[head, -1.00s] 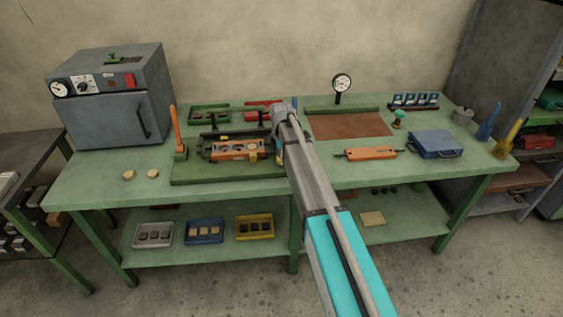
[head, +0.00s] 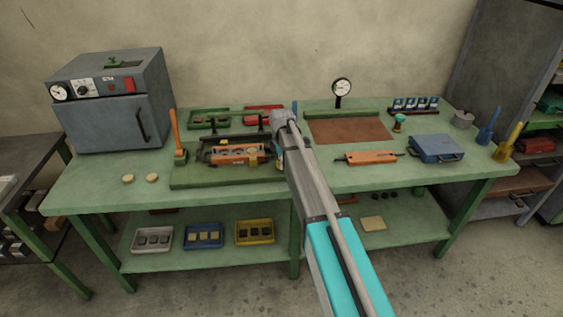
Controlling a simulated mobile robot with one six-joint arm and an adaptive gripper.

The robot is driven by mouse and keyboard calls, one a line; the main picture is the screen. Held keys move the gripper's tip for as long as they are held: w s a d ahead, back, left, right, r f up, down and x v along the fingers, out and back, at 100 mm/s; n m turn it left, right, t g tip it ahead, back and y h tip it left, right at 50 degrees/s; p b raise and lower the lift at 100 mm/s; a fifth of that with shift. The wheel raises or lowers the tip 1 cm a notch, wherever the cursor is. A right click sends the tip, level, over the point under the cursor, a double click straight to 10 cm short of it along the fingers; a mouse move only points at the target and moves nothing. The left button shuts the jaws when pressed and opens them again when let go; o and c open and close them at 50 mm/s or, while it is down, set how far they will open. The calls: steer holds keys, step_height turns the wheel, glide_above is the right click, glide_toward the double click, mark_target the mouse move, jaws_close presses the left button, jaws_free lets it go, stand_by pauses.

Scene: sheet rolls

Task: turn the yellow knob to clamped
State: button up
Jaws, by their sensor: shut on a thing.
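A black and orange fixture (head: 232,154) sits on a green base plate (head: 205,179) near the middle of the bench. My gripper (head: 279,163) points down at the right end of this fixture, and my arm covers much of it from this view. My gripper is shut on a small yellow part at that end, which I take to be the yellow knob; it is mostly hidden. I cannot read any clamped marking or the knob's angle.
An orange lever (head: 177,135) stands left of the fixture. A grey oven (head: 110,105) is at the back left. Two round tan pieces (head: 140,178) lie at front left. An orange tool (head: 368,157) and a blue case (head: 436,148) lie to the right.

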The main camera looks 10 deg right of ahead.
steer(key=shift+m, duration=0.3)
steer(key=shift+c, duration=0.2)
steer(key=m, duration=0.3)
steer(key=shift+m, duration=0.4)
steer(key=m, duration=0.4)
steer(key=shift+m, duration=0.3)
steer(key=m, duration=0.4)
steer(key=shift+m, duration=2.5)
steer(key=o, duration=1.1)
steer(key=shift+o, duration=0.2)
steer(key=shift+n, duration=0.4)
